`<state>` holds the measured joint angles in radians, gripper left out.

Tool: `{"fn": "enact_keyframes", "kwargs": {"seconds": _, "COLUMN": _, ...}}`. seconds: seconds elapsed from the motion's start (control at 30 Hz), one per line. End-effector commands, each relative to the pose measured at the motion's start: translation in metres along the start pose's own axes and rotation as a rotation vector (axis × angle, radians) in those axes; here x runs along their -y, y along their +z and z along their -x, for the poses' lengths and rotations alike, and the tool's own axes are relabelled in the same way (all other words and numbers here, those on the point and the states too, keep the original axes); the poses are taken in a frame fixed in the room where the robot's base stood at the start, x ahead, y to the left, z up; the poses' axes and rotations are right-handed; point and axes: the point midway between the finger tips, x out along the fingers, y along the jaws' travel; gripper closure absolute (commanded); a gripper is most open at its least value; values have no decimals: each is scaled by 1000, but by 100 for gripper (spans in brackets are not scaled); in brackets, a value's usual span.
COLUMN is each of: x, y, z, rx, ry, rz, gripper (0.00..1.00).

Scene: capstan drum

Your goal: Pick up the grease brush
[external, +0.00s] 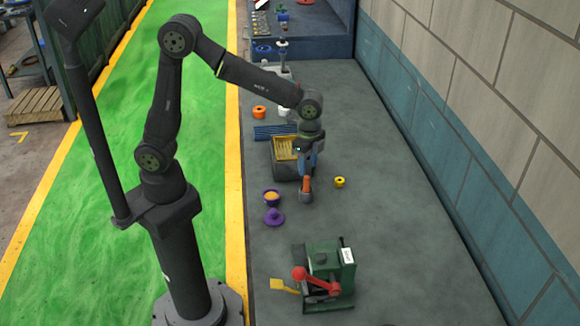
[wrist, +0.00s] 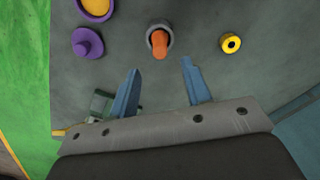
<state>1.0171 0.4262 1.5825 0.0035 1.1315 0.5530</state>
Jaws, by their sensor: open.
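What looks like the grease brush (wrist: 160,48) shows as an orange handle standing in a grey round holder (wrist: 152,31) in the wrist view. Its bristles are hidden. In the external view the orange handle (external: 306,184) is just below my gripper (external: 308,168), with the holder (external: 306,198) on the grey floor. In the wrist view my gripper (wrist: 161,68) has its blue fingers wide apart and nothing between them. The handle is ahead of the fingertips, roughly centred between them, apart from both.
A purple pot (external: 271,197) with orange contents and a purple lid (external: 273,217) lie left of the brush. A yellow ring (external: 339,182) lies right. A dark bin (external: 292,167) stands behind my gripper. A green machine with a red lever (external: 325,268) stands in front. The right floor is clear.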

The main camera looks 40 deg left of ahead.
Motion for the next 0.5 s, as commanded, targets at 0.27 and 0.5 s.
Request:
{"fn": "enact_keyframes", "kwargs": {"seconds": 0.27, "x": 0, "y": 1, "z": -22, "rx": 1, "ry": 1, "rz": 1, "gripper": 56}}
{"fn": "enact_keyframes", "kwargs": {"seconds": 0.5, "x": 1, "y": 6, "z": -58, "rx": 2, "ry": 1, "rz": 0, "gripper": 56}}
